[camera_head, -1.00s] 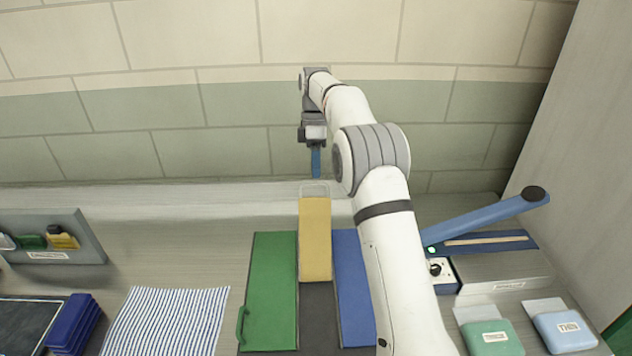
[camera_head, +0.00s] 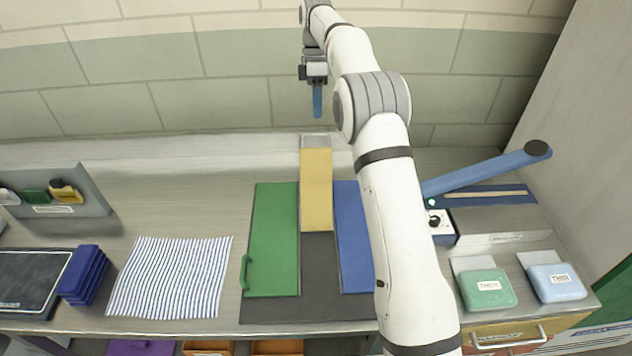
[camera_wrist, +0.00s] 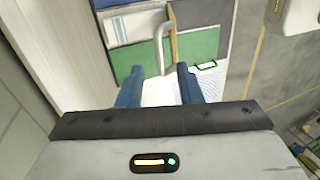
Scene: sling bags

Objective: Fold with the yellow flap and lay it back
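The yellow flap (camera_head: 317,190) extends back from the dark centre of the folding board (camera_head: 318,260) and looks laid out flat. A pale grey handle (camera_head: 315,140) is at its far end. The green flap (camera_head: 271,235) is on the left and the blue flap (camera_head: 353,225) on the right. My gripper (camera_head: 317,112) is just beyond the handle in the head view, apart from it. In the wrist view my gripper (camera_wrist: 158,88) has its blue fingers spread with nothing held. A grey U-shaped handle (camera_wrist: 163,45) shows ahead of them. I cannot identify the yellow flap there.
A striped cloth (camera_head: 170,277) lies flat left of the board. Blue stacked pieces (camera_head: 84,275) and a dark tray (camera_head: 30,280) are farther left. A blue-armed device (camera_head: 487,172) and two small cases, green (camera_head: 487,290) and light blue (camera_head: 556,283), are right. The wall is close behind my gripper.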

